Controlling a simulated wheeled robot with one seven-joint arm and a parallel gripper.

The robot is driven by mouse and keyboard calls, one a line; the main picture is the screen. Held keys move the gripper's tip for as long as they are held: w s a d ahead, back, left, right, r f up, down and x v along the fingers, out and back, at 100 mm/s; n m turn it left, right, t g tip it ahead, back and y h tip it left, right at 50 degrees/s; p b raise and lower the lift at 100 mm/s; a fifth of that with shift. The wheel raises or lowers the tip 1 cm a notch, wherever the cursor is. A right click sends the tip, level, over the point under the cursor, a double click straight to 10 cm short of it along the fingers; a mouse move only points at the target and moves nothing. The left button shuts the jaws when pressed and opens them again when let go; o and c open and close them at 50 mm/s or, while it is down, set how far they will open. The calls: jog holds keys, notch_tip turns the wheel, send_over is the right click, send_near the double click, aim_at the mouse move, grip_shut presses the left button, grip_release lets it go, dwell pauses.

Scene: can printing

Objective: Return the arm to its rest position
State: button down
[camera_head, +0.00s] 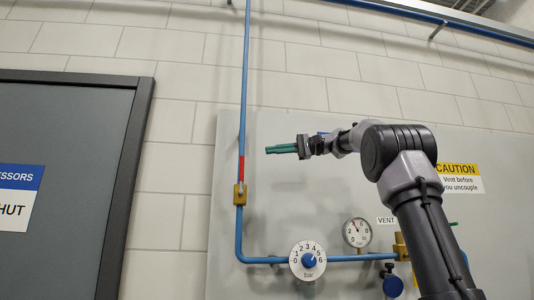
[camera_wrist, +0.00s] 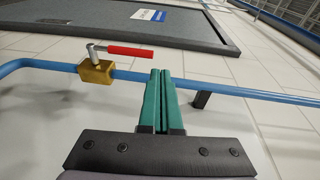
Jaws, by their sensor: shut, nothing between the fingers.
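My gripper (camera_head: 268,149) is at the end of my bent arm, which rises from the lower right in the head view. Its green fingers point left, in front of the grey panel and just right of the vertical blue pipe. In the wrist view my gripper (camera_wrist: 160,72) has its two green fingers together, with nothing between them. The fingertips overlap the line of the blue pipe in that picture; I cannot tell whether they touch it.
A brass valve (camera_head: 240,194) with a red handle (camera_wrist: 130,51) sits on the blue pipe (camera_head: 243,90). Below are a dial (camera_head: 308,260), a gauge (camera_head: 357,232) and a blue knob (camera_head: 393,286). A caution sign (camera_head: 461,178) is behind my arm. A dark door (camera_head: 60,130) stands left.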

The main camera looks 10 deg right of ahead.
jog(key=v, duration=0.6)
jog(key=shift+d+r, duration=0.35)
jog(key=shift+r, duration=0.05)
jog(key=shift+s, duration=0.1)
jog(key=s+d+f+t+h, duration=0.1)
jog(key=s+f+h, duration=0.4)
jog(key=f, duration=0.9)
jog(key=s+f+m+t+h, duration=0.1)
jog(key=s+f+h, duration=0.3)
jog(key=s+f, duration=0.7)
jog(key=s+d+f+m+t+h, duration=0.1)
jog(key=s+f+h, duration=0.4)
jog(key=f, duration=1.4)
jog(key=s+t, duration=0.1)
jog(key=s, duration=0.3)
jog(key=shift+d+h, duration=0.3)
jog(key=shift+d, duration=0.05)
